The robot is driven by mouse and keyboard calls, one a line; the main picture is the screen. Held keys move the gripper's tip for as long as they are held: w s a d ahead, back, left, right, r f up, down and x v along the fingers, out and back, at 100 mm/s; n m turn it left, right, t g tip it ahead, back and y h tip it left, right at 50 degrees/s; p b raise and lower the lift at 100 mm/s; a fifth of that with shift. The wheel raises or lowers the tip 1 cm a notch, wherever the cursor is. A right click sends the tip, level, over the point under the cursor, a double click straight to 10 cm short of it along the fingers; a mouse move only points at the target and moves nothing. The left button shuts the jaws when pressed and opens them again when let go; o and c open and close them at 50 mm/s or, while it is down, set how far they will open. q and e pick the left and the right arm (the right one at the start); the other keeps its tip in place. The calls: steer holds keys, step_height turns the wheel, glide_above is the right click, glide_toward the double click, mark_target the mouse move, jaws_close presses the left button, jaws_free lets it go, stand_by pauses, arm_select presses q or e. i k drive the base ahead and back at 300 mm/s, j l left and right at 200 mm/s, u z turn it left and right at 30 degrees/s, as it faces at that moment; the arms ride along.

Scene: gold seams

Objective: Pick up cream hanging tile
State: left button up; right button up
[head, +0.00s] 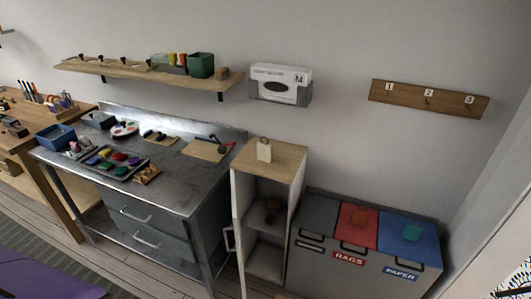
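The cream hanging tile (264,152) stands upright on the wooden top of a narrow white cabinet (285,163), near the back left of that top. It has a small dark loop or hanger at its upper edge. Nothing touches its sides. Neither of my grippers shows in the head view.
A metal workbench (185,196) with paint tray and tools adjoins the cabinet on the left. Grey, red and blue bins (352,255) stand at its right. A numbered wooden board (428,98), a glove box (280,84) and a shelf (140,78) are on the wall.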

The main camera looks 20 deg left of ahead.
mark_target(264, 150)
steer(key=i+u, duration=0.35)
steer(key=i+l+u, duration=0.3)
steer(key=i, duration=0.15)
steer(key=j, duration=0.1)
